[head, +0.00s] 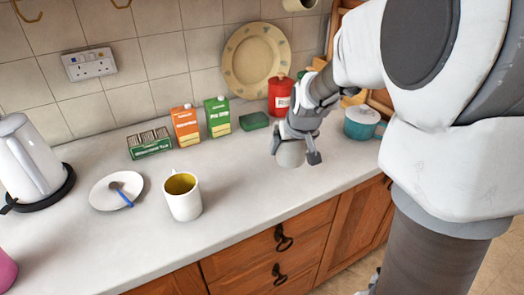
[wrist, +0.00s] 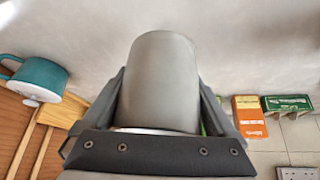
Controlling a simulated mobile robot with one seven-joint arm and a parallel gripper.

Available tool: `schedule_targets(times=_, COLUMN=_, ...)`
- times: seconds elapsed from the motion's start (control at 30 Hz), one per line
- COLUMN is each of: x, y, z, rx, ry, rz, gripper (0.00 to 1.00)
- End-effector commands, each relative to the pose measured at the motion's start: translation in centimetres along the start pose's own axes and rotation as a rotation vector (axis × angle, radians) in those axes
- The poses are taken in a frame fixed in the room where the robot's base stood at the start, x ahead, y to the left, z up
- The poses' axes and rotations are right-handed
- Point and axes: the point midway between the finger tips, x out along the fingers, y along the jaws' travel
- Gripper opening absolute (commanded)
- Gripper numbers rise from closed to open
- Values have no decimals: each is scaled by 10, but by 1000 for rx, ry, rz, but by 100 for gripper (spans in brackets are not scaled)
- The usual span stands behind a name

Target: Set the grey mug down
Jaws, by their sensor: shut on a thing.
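The grey mug (head: 290,154) is between the two fingers of my gripper (head: 295,150), over the right part of the worktop. It also fills the middle of the wrist view (wrist: 158,85), with a finger on each side of it. My gripper is shut on the mug. The gripper hides part of the mug in the head view, and I see no handle. I cannot tell whether the mug's base touches the white worktop (head: 240,190) or is just above it.
A white mug (head: 185,203) with a yellow inside and a plate (head: 115,191) with a spoon stand to the left. Cartons (head: 185,125), a green sponge (head: 254,121) and a red canister (head: 281,96) line the back. A teal pot (head: 362,123) is at right. The worktop's front middle is clear.

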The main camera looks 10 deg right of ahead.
Motion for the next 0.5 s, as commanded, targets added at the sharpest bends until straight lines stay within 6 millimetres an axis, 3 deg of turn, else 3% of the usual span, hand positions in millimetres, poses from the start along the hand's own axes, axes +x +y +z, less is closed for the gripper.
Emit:
schedule_targets(times=0.2, x=23, y=-35, z=2, rx=-4, ry=0, rz=-1, gripper=0)
schedule_targets(times=0.5, x=35, y=-47, z=5, rx=1, ry=0, rz=1, gripper=0)
